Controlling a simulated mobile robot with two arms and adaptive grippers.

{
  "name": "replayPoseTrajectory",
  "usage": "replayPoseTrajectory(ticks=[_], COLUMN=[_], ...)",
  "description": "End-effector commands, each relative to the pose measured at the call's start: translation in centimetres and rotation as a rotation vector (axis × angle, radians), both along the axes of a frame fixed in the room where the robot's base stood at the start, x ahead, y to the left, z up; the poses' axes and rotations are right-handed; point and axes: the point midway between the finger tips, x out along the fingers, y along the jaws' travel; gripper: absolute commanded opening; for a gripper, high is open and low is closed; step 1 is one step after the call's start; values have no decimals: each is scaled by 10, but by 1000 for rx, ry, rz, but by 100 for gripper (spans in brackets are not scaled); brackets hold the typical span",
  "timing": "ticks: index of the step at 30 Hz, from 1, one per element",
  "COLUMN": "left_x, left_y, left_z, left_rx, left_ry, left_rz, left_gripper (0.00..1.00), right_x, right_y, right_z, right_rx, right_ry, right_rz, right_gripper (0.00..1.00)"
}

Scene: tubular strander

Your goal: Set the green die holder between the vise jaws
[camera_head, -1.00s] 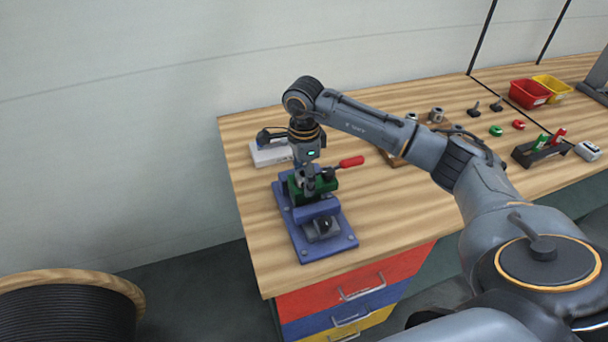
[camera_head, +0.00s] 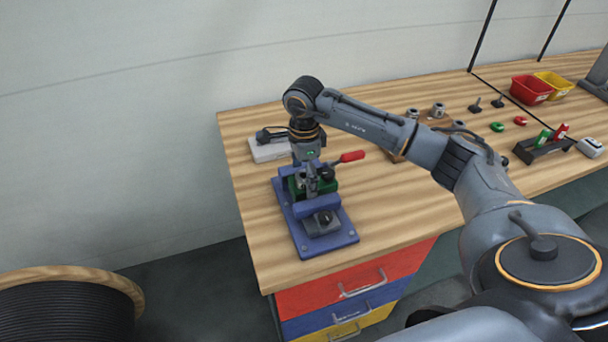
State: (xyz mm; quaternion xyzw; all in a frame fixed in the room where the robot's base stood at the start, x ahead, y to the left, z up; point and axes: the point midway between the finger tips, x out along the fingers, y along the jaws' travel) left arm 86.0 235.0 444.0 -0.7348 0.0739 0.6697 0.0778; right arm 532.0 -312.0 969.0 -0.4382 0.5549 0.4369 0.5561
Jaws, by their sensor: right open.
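The blue vise (camera_head: 318,207) stands near the left end of the wooden bench. The green die holder (camera_head: 297,188) sits low in the vise, between its blue jaws as far as I can see. My right gripper (camera_head: 308,186) points down over the die holder with its fingers open. The fingers hide part of the holder, so I cannot tell whether they touch it. A red-handled lever (camera_head: 351,156) sticks out to the right behind the vise. My left gripper is not in view.
A white box (camera_head: 268,151) lies behind the vise. Red (camera_head: 531,89) and yellow (camera_head: 554,84) bins, small green and red parts and a dark rack (camera_head: 543,150) stand at the right. A black cable reel (camera_head: 70,308) is on the floor at left.

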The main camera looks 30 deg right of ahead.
Motion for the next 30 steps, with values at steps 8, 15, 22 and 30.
replayPoseTrajectory(ticks=[8,15,22,30], left_x=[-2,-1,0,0], left_y=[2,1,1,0], left_z=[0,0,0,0], left_rx=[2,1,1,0], left_ry=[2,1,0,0], left_rz=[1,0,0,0], left_gripper=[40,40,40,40], right_x=[0,1,0,0], right_y=[0,0,0,0], right_z=[8,58,101,119], right_rx=[-1,0,0,0], right_ry=[1,-3,-2,1], right_rz=[1,0,1,0], right_gripper=[88,88,88,88])
